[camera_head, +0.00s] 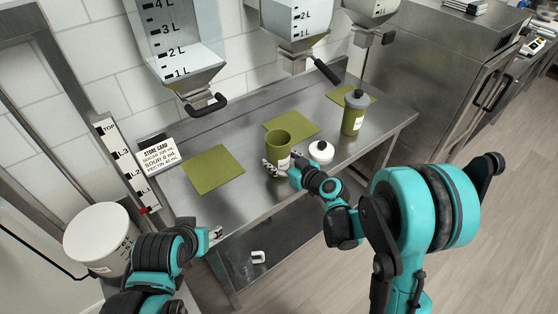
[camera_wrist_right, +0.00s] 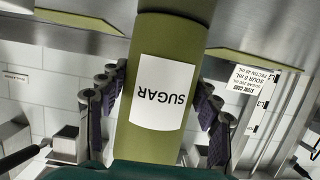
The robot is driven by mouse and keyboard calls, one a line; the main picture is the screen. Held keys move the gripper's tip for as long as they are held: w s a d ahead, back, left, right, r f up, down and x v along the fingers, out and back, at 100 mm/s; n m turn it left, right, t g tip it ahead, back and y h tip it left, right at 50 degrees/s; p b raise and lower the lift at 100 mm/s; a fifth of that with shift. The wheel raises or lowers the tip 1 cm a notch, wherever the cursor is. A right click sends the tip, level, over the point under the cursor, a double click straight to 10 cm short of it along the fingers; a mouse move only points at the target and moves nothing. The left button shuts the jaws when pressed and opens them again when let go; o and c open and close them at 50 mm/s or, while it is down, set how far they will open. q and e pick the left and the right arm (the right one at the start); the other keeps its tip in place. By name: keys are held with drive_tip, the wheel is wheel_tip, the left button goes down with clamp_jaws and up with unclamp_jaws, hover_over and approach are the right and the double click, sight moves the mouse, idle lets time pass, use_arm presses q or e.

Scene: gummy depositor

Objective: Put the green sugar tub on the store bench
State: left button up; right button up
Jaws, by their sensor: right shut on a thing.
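The green sugar tub (camera_head: 278,147) is upright and open-topped over the front part of the steel bench (camera_head: 232,210), between the left and middle green mats. My right gripper (camera_head: 278,166) is shut around its lower body. In the right wrist view the tub (camera_wrist_right: 165,45) fills the middle, its white SUGAR label upside down, with the fingers (camera_wrist_right: 158,90) on both sides. I cannot tell whether its base touches the bench. A white lid with a dark knob (camera_head: 321,152) lies just right of it. My left gripper (camera_head: 215,235) is near the bench's front left edge; its jaws are unclear.
Green mats lie at left (camera_head: 213,169), middle (camera_head: 298,125) and right. A green bottle with a grey lid (camera_head: 354,113) stands near the right mat. Hoppers (camera_head: 187,65) hang behind. A store card (camera_head: 158,152) stands at left. A white-lidded bucket (camera_head: 98,235) is at lower left.

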sight(285, 162)
drive_tip(key=o, duration=1.7)
drive_tip(key=shift+c, duration=0.2)
drive_tip(key=shift+s+d, duration=0.25)
drive_tip(key=p+v, duration=0.2)
drive_tip(key=v, duration=0.4)
drive_tip(key=shift+a+r, duration=0.15)
drive_tip(key=shift+s+d+r, duration=0.15)
drive_tip(key=shift+s+d, duration=0.15)
drive_tip(key=shift+s, duration=0.15)
drive_tip(key=s+d+r+m+g+h, duration=0.2)
drive_tip(key=s+d, duration=0.4)
drive_tip(key=s, duration=0.4)
drive_tip(key=s+d+r+m+g+h, duration=0.2)
drive_tip(key=s+d+m+h, duration=0.3)
drive_tip(key=s, duration=0.6)
drive_tip(key=shift+s+d+g+h, duration=0.35)
drive_tip(key=shift+d+g+h, duration=0.05)
drive_tip(key=shift+d+h, duration=0.4)
